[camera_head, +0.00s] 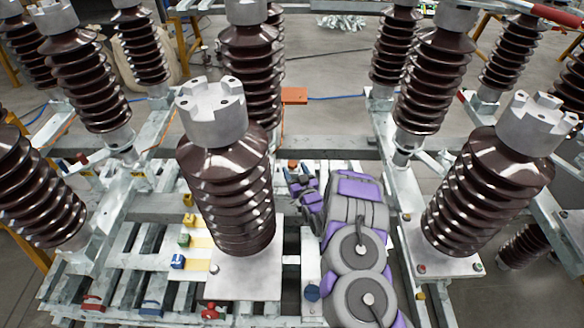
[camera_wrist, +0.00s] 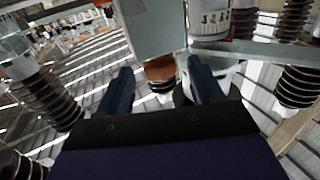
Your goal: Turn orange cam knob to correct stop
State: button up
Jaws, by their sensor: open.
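The orange cam knob (camera_wrist: 160,69) shows in the wrist view as a brownish-orange round body below a grey box (camera_wrist: 155,25). It lies between the two dark blue fingers of my gripper (camera_wrist: 160,64). The fingers are apart, with a gap visible on each side of the knob, so I see no grip on it. In the head view, my gripper (camera_head: 291,175) is beyond the front insulator, to its right. A small orange spot (camera_head: 293,163) just past the fingertips looks like the same knob. The knob's pointer and stops cannot be made out.
A large brown insulator (camera_head: 228,190) stands close left of my arm, and another (camera_head: 485,185) stands to the right. Several small coloured blocks, including a blue one (camera_head: 178,262), sit on the frame at left. An orange box (camera_head: 294,95) is farther back.

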aim_at(294, 168)
jog(key=shift+w+a, duration=0.2)
jog(key=shift+w, duration=0.4)
jog(key=shift+b+x, duration=0.35)
jog(key=shift+x, duration=0.65)
jog(key=c, duration=1)
jog(key=shift+r+y+p, duration=0.1)
jog(key=shift+y+p, duration=0.2)
